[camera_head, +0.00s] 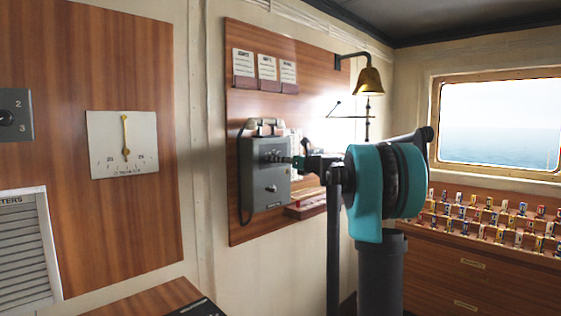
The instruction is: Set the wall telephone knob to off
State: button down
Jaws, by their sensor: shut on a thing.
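The wall telephone (264,193) is a grey box with a handset (265,126) across its top and a dark cord hanging on its left. It is mounted on a wooden wall panel. My gripper (282,159) reaches in from the right, touching the upper front of the telephone. It is shut on a small knob there, which the gripper's fingers mostly hide. The knob's setting and markings cannot be read. A second small round control (271,188) shows lower on the box, clear of the gripper.
A brass bell (369,81) hangs from a bracket above my arm. Card holders (265,84) sit above the telephone, and a red-brown shelf (306,207) sits at its lower right. A dial plate (123,144) is on the left panel. A counter with several small coloured items (490,217) stands below the window.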

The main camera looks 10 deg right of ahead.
jog(key=n, duration=2.6)
jog(key=shift+f+n, duration=0.15)
jog(key=shift+n, duration=0.45)
dwell(0.3)
jog(key=c, duration=1.2)
grip_release()
jog(key=v, duration=1.2)
